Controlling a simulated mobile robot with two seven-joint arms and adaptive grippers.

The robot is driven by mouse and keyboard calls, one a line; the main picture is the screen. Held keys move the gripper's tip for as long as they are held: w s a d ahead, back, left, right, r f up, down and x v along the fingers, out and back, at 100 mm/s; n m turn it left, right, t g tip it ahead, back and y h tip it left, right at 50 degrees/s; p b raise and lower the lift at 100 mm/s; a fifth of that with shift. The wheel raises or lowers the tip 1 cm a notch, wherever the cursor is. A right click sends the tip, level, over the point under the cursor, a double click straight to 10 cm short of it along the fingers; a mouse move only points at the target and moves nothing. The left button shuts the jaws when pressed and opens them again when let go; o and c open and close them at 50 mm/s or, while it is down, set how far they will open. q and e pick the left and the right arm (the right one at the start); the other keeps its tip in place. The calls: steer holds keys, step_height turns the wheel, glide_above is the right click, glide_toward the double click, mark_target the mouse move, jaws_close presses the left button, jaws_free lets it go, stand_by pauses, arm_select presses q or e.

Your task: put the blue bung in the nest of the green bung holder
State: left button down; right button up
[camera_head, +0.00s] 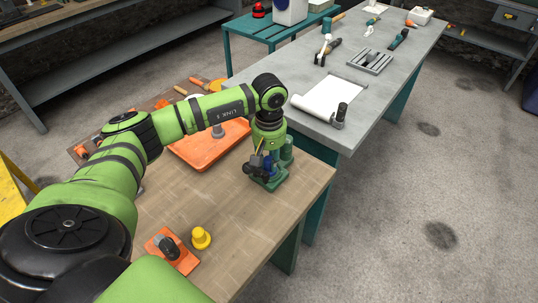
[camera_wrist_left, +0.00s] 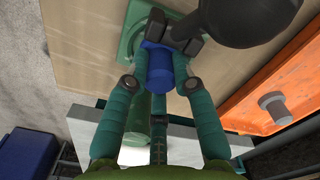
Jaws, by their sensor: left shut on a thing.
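The blue bung (camera_wrist_left: 159,68) is between the fingers of my left gripper (camera_wrist_left: 162,62) in the left wrist view; my gripper is shut on it. In the head view the same gripper (camera_head: 258,168) is low over the green bung holder (camera_head: 272,183), near the right edge of the wooden table. A little blue shows among the fingers there. The holder's green base also shows in the left wrist view (camera_wrist_left: 132,46), just beyond the bung. The nest is hidden, so I cannot tell whether the bung touches it or is in it. My right gripper is not in view.
An orange tray (camera_head: 208,150) lies behind my left arm. A yellow bung (camera_head: 200,238) and an orange plate with a dark piece (camera_head: 172,250) are at the front left. A grey bench (camera_head: 340,130) with a white sheet (camera_head: 328,97) adjoins behind. The wood right of the yellow bung is clear.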

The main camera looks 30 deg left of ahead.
mark_target(270, 158)
arm_select(q)
steer(key=shift+f, duration=0.2)
steer(key=c, duration=1.3)
jaws_free()
step_height(270, 158, up, 11)
steer(key=b, duration=0.4)
steer(key=shift+w+f, duration=0.1)
steer(key=shift+f, duration=0.05)
steer(key=shift+r, duration=0.75)
